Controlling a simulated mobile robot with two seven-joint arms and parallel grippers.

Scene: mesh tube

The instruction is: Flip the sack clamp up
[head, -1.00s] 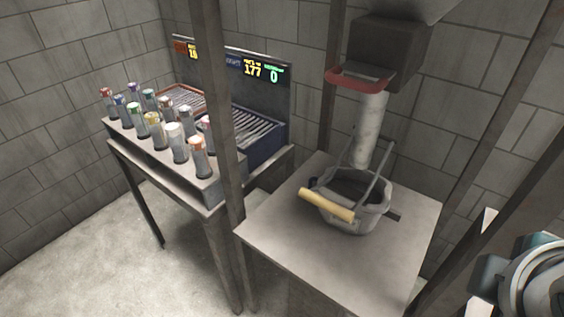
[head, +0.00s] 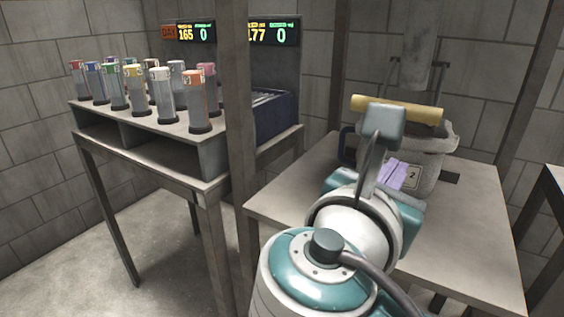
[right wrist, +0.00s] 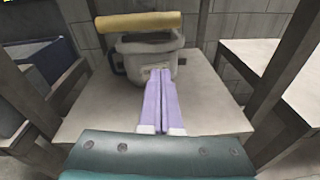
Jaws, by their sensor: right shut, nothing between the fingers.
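The red bar under the dark chute, which looks like the sack clamp, is outside both views now. The pale mesh tube (head: 418,62) hangs behind the bucket at the upper right of the head view; its top is cut off. My right gripper (head: 394,174) has lavender fingers, shut and empty, in front of the bucket. In the right wrist view the fingers (right wrist: 160,76) point at the bucket's front; I cannot tell whether they touch it. My left gripper is not in view.
A grey bucket (head: 432,160) with a yellow handle grip (head: 398,109) stands on a table (head: 470,245). A left table holds several capped tubes (head: 160,92) in a rack. Posts (head: 240,120) rise around the tables. Another table (right wrist: 270,65) stands at right.

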